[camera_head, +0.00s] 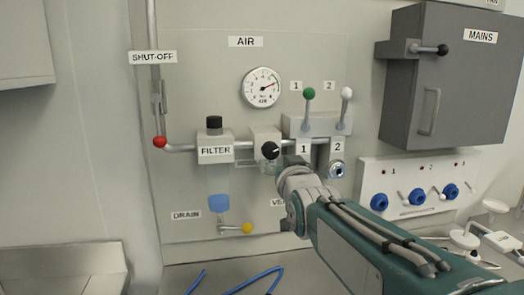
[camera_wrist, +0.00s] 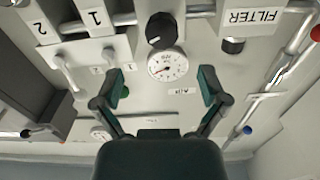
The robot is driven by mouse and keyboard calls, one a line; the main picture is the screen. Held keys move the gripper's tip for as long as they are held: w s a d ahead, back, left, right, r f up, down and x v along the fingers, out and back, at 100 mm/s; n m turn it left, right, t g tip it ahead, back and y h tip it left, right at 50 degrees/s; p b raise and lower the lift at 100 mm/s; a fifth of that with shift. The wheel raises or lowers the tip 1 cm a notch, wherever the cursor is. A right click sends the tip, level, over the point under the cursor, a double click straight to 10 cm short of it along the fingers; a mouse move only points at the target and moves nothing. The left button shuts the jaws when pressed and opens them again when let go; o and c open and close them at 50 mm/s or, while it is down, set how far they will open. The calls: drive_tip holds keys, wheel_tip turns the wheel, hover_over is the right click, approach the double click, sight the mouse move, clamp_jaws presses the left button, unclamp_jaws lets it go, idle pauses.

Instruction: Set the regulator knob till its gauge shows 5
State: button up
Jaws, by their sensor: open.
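The regulator knob (camera_head: 270,150), black with a white mark, sits on a pale block in the pipe below the AIR gauge. The round white gauge (camera_head: 262,87) has its needle pointing right and slightly up; its digits are too small to read surely. My gripper (camera_head: 286,163) is just right of the knob in the head view, its fingers partly hidden by my wrist. In the upside-down wrist view the knob (camera_wrist: 161,30) and gauge (camera_wrist: 167,65) lie ahead of my spread fingers (camera_wrist: 164,90). Nothing is between the fingers, and they appear apart from the knob.
Green-tipped (camera_head: 309,93) and white-tipped (camera_head: 346,93) levers stand right of the gauge. The FILTER unit (camera_head: 215,148) is left of the knob, and a red-ended shut-off lever (camera_head: 159,142) is farther left. A grey MAINS box (camera_head: 440,80) juts out at right.

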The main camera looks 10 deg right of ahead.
sight(271, 153)
drive_tip(key=w, duration=0.8)
drive_tip(key=shift+a+f, duration=0.1)
drive_tip(key=shift+a, duration=0.3)
drive_tip(key=shift+w, duration=0.3)
drive_tip(key=shift+w+d, duration=0.15)
drive_tip(key=shift+d, duration=0.2)
drive_tip(key=c, duration=1.1)
